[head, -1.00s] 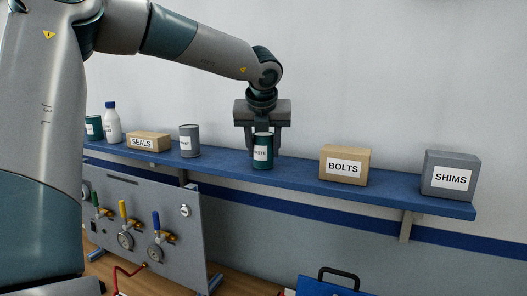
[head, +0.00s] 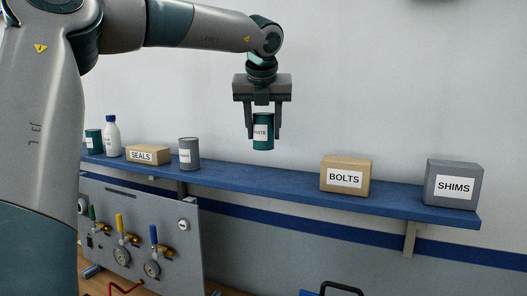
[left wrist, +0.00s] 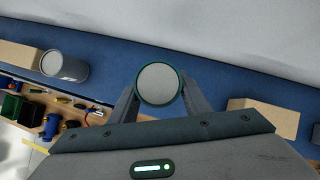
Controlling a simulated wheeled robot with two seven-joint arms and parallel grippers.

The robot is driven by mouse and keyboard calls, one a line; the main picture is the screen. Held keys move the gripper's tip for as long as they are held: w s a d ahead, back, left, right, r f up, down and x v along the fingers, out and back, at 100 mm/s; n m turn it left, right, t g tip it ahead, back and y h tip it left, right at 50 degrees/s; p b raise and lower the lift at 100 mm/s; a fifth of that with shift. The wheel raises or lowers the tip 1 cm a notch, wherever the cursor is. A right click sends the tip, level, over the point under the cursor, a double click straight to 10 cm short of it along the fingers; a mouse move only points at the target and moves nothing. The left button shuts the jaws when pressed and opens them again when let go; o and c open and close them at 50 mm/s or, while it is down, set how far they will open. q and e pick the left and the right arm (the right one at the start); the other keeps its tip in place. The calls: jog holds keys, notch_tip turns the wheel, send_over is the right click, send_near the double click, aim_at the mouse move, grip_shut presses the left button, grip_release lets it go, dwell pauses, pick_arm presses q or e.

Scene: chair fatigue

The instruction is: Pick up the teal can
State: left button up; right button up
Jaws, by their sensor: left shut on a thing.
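A teal can (head: 263,144) with a white label hangs in the air above the blue shelf (head: 285,184) in the head view. My left gripper (head: 263,132) is shut on the can, one finger on each side, pointing down from above. In the left wrist view the round pale top of the can (left wrist: 159,84) shows between the two fingers (left wrist: 158,98). My right gripper is not in view.
On the shelf stand a white bottle (head: 112,137), a SEALS box (head: 148,154), a grey can (head: 189,154), a BOLTS box (head: 346,176) and a grey SHIMS box (head: 453,184). Shelf room is free between the grey can and BOLTS. A valve panel (head: 140,230) stands below.

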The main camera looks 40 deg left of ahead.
pick_arm(q)
jog(key=shift+r, duration=1)
